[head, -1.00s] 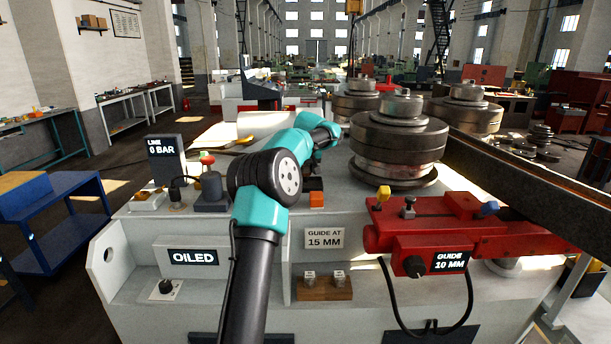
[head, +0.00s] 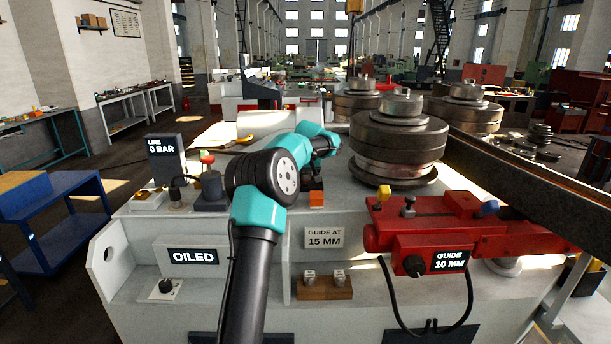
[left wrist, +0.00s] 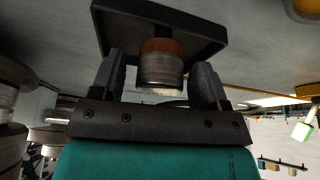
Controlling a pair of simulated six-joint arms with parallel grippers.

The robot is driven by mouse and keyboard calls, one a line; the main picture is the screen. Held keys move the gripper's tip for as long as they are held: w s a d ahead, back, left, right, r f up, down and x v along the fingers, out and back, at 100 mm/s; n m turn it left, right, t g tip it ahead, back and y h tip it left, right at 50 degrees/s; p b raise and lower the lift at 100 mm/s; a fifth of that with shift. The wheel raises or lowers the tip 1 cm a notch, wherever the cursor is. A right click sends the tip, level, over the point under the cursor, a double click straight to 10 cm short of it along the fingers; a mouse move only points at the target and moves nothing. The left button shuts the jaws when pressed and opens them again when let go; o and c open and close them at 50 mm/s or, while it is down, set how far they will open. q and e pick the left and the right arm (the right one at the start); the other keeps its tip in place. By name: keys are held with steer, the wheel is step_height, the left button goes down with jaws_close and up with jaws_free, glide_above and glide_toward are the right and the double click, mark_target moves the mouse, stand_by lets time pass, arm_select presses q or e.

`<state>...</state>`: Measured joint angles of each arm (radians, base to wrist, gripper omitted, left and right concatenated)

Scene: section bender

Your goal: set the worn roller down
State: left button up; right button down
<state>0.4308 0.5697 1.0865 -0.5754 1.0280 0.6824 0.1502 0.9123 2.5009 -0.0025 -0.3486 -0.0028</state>
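The worn roller (left wrist: 160,68) is a short metal cylinder with a rusty orange-brown band. In the left wrist view it stands between the fingers of my left gripper (left wrist: 165,88), with its far end at a dark square tray (left wrist: 210,30). A gap shows between the roller and the left-hand finger; the right-hand side is too tight to judge. The fingers look open around the roller. My right gripper is not in view.
Large stacked rolls (head: 398,135) stand close to the right. A red guide unit (head: 440,225) and a wooden block (head: 325,290) with two small metal pieces are nearer. A pressure display (head: 165,155) stands left.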

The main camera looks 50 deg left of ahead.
arm_select(q)
steer(key=shift+r, duration=0.1)
steer(key=v, duration=1.2)
steer(key=shift+r, duration=0.1)
stand_by(0.4)
